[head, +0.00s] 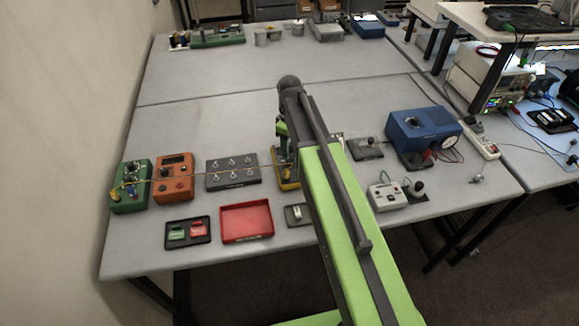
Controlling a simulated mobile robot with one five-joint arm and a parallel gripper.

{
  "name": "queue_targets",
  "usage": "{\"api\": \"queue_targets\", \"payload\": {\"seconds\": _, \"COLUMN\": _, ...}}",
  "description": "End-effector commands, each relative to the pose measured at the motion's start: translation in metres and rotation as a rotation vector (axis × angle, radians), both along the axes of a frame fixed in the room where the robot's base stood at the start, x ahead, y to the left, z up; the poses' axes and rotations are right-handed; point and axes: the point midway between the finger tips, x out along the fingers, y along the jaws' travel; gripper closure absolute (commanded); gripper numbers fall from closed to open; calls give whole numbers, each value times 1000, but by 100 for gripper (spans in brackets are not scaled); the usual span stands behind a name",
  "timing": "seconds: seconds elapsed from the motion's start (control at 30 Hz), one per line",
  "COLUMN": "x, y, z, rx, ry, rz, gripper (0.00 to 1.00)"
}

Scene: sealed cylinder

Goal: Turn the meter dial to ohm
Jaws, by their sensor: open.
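A yellow-edged device (288,184), perhaps the meter, lies on the grey table mostly behind my arm. Its dial and markings are hidden, so I cannot tell where the dial points. My gripper (284,158) hangs downward from the far end of my green and black arm, over or close to this device. It is open. Its fingertips are mostly covered by the arm, and I cannot tell whether they touch anything.
Left of it are a grey switch box (233,174), an orange box (172,180) and a green box (131,187), with a thin yellow wire across them. A red tray (246,222) is in front. A blue meter box (424,132) stands right.

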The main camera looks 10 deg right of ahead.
Motion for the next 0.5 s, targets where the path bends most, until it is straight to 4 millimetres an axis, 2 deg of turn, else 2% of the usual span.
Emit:
{"api": "queue_targets", "payload": {"seconds": 0.03, "x": 0, "y": 0, "z": -22, "rx": 0, "ry": 0, "rz": 0, "gripper": 50}}
{"api": "queue_targets", "payload": {"seconds": 0.2, "x": 0, "y": 0, "z": -51, "rx": 0, "ry": 0, "rz": 0, "gripper": 50}}
{"api": "queue_targets", "payload": {"seconds": 0.3, "x": 0, "y": 1, "z": -58, "rx": 0, "ry": 0, "rz": 1, "gripper": 50}}
{"api": "queue_targets", "payload": {"seconds": 0.5, "x": 0, "y": 1, "z": -57, "rx": 0, "ry": 0, "rz": 1, "gripper": 50}}
